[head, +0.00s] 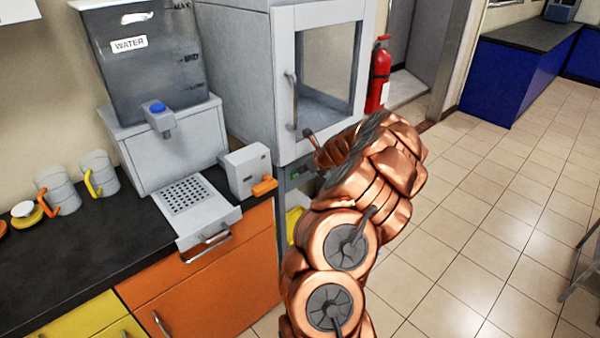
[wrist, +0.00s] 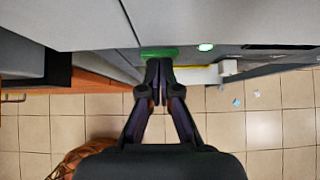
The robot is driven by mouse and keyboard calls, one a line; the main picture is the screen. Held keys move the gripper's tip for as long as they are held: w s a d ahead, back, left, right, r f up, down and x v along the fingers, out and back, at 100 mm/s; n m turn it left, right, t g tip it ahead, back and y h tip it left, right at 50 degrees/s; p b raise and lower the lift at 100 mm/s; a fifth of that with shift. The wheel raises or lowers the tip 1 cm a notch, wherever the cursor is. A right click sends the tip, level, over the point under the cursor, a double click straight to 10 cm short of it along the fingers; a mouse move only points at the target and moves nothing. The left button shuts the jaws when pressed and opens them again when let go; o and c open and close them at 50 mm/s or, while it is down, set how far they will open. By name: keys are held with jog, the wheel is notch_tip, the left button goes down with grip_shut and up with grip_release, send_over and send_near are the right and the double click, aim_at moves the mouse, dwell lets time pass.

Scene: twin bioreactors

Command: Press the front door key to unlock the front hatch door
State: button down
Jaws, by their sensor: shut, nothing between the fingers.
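The hatch door (head: 327,65), a grey frame with a window and a vertical handle, looks closed in the head view. Below it is a narrow grey front strip. In the wrist view a green key (wrist: 160,51) sits on that strip, with a small lit green lamp (wrist: 205,47) to its right. My gripper (wrist: 158,62) is shut and empty, its fingertips together right at the green key and covering part of it. I cannot tell whether they touch it. In the head view my copper arm hides part of the strip.
A water tank (head: 140,70) on a grey dispenser stands on the dark counter (head: 95,245), left of the cabinet. A small box with an orange lever (head: 264,186) is close to my arm. A red extinguisher (head: 378,75) stands behind.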

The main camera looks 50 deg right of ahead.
jog(key=v, duration=0.4)
jog(key=shift+s+f, duration=0.15)
jog(key=shift+s, duration=0.45)
jog(key=shift+s, duration=0.1)
dwell(0.5)
